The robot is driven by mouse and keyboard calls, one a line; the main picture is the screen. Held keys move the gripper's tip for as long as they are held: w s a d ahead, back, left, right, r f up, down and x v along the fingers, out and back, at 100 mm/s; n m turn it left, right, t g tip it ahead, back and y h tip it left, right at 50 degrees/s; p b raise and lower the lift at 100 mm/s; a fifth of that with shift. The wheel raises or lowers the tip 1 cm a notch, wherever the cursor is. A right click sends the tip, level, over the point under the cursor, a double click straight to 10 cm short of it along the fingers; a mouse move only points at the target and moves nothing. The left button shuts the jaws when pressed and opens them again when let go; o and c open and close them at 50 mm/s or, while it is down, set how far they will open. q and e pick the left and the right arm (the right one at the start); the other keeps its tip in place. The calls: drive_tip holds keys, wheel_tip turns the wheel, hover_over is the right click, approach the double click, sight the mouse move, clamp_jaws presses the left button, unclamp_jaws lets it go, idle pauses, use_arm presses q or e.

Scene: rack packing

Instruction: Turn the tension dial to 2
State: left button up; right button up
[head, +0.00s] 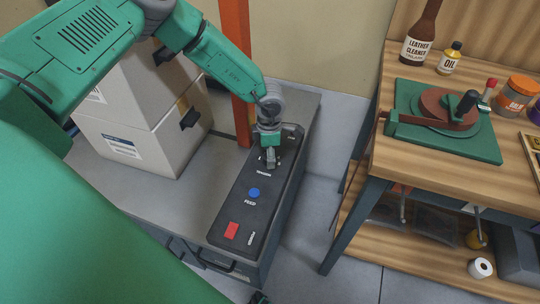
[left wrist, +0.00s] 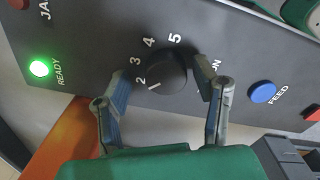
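The tension dial (left wrist: 165,70) is a round black knob on a dark control panel (head: 240,218), with the numerals 2, 3, 4 and 5 showing around it in the left wrist view. A white mark is on the dial's lower left edge, close to the 2; I cannot tell if it lines up exactly. My left gripper (left wrist: 163,85) is open, with one finger on each side of the dial. A gap shows on the 2 side; contact on the other side is unclear. In the head view, my left gripper (head: 268,157) hides most of the dial.
A blue FEED button (head: 254,193) and a red button (head: 232,230) are on the panel; a green READY lamp (left wrist: 39,68) glows. Cardboard boxes (head: 150,135) stand left of the panel, and an orange post (head: 237,70) stands behind. A wooden workbench (head: 400,165) is at right.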

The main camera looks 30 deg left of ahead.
use_arm(q)
drive_tip(key=shift+s+f, duration=0.1)
drive_tip(key=shift+s, duration=0.05)
wheel_tip(320, 180, up, 12)
idle(0.6)
drive_tip(key=shift+f, duration=0.15)
idle(0.3)
